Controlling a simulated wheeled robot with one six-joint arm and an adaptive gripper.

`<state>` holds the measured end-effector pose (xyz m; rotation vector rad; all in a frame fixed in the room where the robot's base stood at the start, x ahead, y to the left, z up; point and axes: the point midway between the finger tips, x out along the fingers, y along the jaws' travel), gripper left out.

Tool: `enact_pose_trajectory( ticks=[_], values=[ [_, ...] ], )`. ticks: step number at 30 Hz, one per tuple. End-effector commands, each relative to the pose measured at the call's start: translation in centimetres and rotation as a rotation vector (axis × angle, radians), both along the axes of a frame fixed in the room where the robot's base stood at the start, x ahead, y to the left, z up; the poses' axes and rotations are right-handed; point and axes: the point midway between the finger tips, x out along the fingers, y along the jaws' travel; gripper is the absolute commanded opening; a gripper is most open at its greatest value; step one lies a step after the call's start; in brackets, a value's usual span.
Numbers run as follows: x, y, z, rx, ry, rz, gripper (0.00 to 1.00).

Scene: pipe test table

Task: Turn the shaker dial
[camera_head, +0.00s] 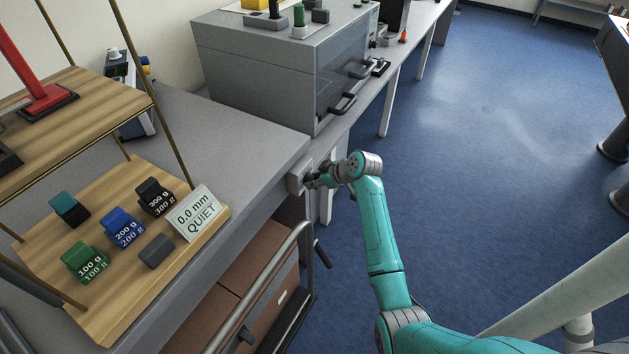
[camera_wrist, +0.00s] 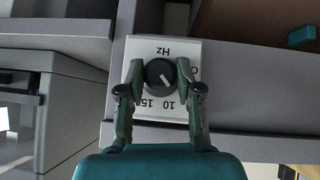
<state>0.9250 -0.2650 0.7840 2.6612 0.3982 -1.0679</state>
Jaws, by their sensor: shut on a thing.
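The shaker dial (camera_wrist: 160,76) is a round black knob with a white pointer line. It sits on a pale panel (camera_wrist: 164,49) marked Hz, 10 and 15, which appears upside down in the wrist view. The pointer slants toward the lower right there, near the 10. My gripper (camera_wrist: 159,72) is shut on the dial, with one finger on each side of it. In the head view my gripper (camera_head: 309,179) reaches the small panel (camera_head: 296,177) at the table's edge; the dial itself is mostly hidden there.
A wooden platform (camera_head: 60,238) carries 100 g, 200 g and 300 g weights and a sign (camera_head: 197,212) reading 0.0 mm QUIET. A large grey box with a glass front (camera_head: 340,80) stands behind. A metal rail (camera_head: 262,290) runs below the table edge. Blue floor is open to the right.

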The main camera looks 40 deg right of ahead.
Motion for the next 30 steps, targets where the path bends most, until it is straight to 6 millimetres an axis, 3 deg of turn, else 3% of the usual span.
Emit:
enact_pose_trajectory(
  ticks=[30],
  values=[
    [0.24, -0.71, -0.35, 0.868, 0.317, 0.0, 0.0]
  ],
)
